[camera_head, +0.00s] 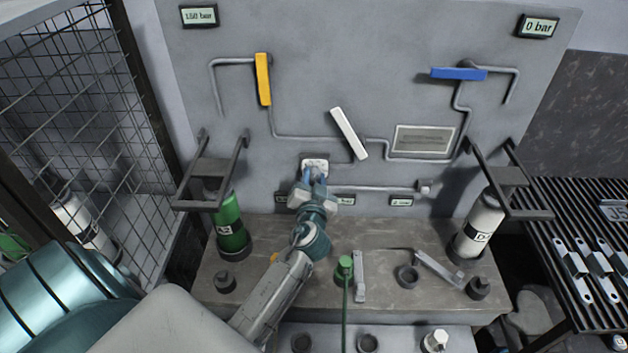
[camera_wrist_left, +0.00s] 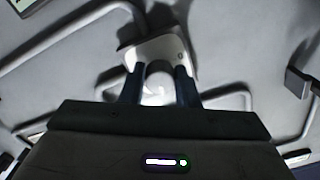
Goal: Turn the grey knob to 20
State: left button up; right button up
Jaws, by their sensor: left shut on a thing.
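The grey knob (camera_wrist_left: 158,88) sits on a pale plate (camera_wrist_left: 160,50) fixed to the grey wall panel. In the head view the pale plate (camera_head: 315,163) shows just past my left gripper (camera_head: 314,178), which hides most of the knob. In the left wrist view the two dark fingers of my left gripper (camera_wrist_left: 159,88) stand on either side of the knob and are shut on it. The knob's scale and pointer are too small or hidden to read. My right gripper is not in view.
The panel carries pipes, a yellow lever (camera_head: 263,80), a white lever (camera_head: 348,133), a blue lever (camera_head: 459,73) and displays reading 150 bar (camera_head: 199,16) and 0 bar (camera_head: 539,27). A green cylinder (camera_head: 232,228) and a white cylinder (camera_head: 480,230) stand on the ledge below.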

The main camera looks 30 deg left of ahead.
pick_arm(q)
jog(key=m, duration=0.4)
jog(key=shift+m, duration=0.3)
jog(key=m+p, duration=0.1)
jog(key=m, duration=0.4)
jog(key=shift+m+p, duration=0.3)
jog(key=shift+p, duration=0.1)
jog(key=o, duration=1)
jog(key=shift+c, duration=0.2)
jog(key=shift+s, duration=0.1)
